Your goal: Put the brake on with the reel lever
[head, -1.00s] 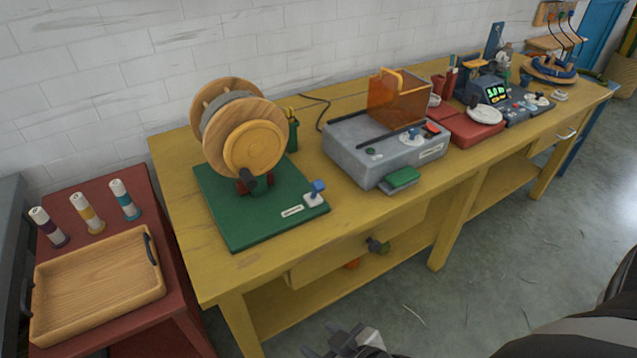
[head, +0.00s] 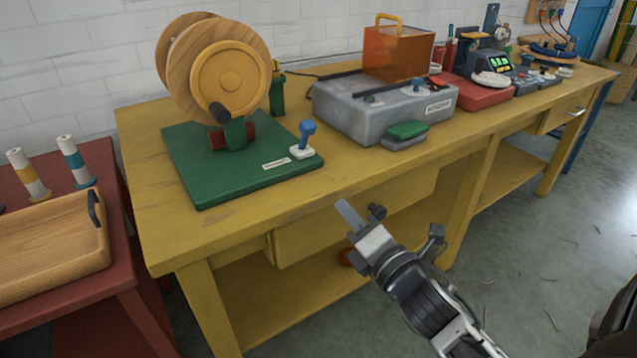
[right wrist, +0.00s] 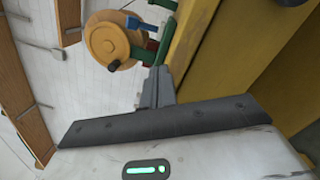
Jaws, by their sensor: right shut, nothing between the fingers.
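The reel lever (head: 307,130) is a short blue handle on a white base. It stands near the front right corner of the green reel board (head: 215,190), leaning slightly to the right. It also shows in the right wrist view (right wrist: 146,23). The wooden reel (head: 228,80) stands on the board behind and left of the lever, with a dark crank knob and a green post. My right gripper (head: 346,211) is shut and empty, in front of the bench edge, below and right of the lever and apart from it. Its fingers (right wrist: 156,85) point towards the bench in the right wrist view. My left gripper is out of view.
A grey machine (head: 385,110) with an orange cover (head: 398,53) stands right of the board. A green pad (head: 408,130) sits at its front. The front strip of the yellow bench is clear. A wooden tray (head: 50,245) lies on the red table at left.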

